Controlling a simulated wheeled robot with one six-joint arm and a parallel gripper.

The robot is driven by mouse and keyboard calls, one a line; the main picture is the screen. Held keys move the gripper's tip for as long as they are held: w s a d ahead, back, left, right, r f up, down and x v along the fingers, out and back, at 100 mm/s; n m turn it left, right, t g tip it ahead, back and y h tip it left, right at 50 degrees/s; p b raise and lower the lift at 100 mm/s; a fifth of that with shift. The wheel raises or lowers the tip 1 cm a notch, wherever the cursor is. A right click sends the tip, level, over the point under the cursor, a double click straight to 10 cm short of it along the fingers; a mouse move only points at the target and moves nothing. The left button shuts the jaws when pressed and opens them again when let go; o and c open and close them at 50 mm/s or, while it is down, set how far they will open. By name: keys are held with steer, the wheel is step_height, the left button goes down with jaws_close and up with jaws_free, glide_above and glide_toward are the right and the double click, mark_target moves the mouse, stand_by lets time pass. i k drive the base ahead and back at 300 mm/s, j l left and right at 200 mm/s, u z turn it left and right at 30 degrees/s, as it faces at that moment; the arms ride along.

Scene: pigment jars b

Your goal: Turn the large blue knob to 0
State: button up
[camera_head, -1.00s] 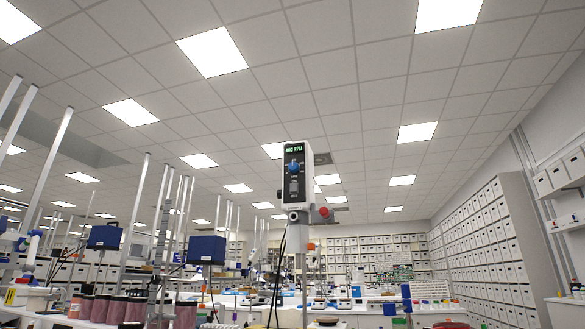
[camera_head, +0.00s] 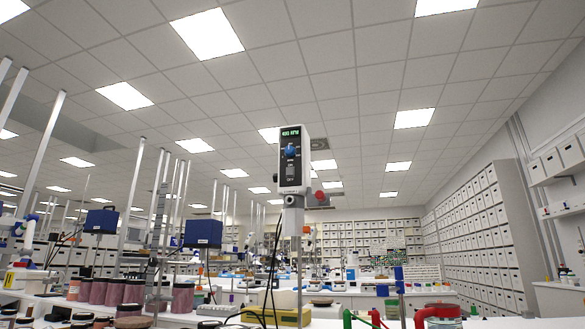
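The large blue knob (camera_head: 291,151) is on the dark front panel of a tall white stirrer head (camera_head: 306,155) near the middle of the view. A green display (camera_head: 291,133) above the knob ends in "RPM"; its number is too small to read surely. Below the knob is a small grey switch (camera_head: 290,170). The knob's pointer and scale marks are too small to read. The stirrer head is held up by a clamp with a red knob (camera_head: 320,195) at its right. My gripper is not in view, and nothing touches the blue knob.
Dark pinkish jars (camera_head: 183,298) stand on the bench at lower left. Blue boxes (camera_head: 203,227) and metal rods rise behind them. A yellow device (camera_head: 262,316) and red tubing (camera_head: 440,312) are low in front. The air around the stirrer head looks clear.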

mark_target(290, 151)
steer(key=i+j, duration=1.05)
steer(key=i+u, duration=0.05)
steer(key=i, duration=0.05)
